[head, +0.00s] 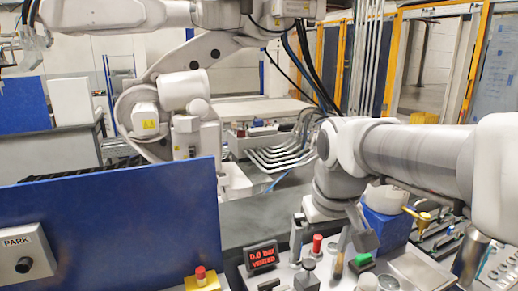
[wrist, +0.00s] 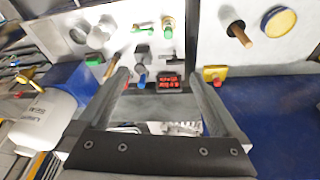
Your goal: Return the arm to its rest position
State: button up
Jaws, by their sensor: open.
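My arm (head: 415,155) reaches in from the right in the head view and bends down at the wrist. My gripper (head: 354,243) hangs over the control panel, in front of a blue box. In the wrist view my gripper (wrist: 158,76) shows two grey fingers spread wide with nothing held between them. The panel lies beyond the fingertips; I cannot tell whether they touch anything on it. A grey plate marked PARK (head: 15,243) with a black knob (head: 23,265) is at the far left of the head view.
A red-lit display (head: 262,256) reads "0.0 bar VENTED". Red (head: 317,244) and green (head: 363,260) controls stand close to the gripper. A blue board (head: 110,225) rises at left. A white container (wrist: 45,118) stands beside the gripper. Another white robot arm (head: 185,90) stands behind.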

jog(key=s+d+f+m+t, duration=0.2)
jog(key=s+d, duration=0.1)
jog(key=s, duration=0.9)
jog(key=shift+d+f, duration=0.1)
dwell(0.4)
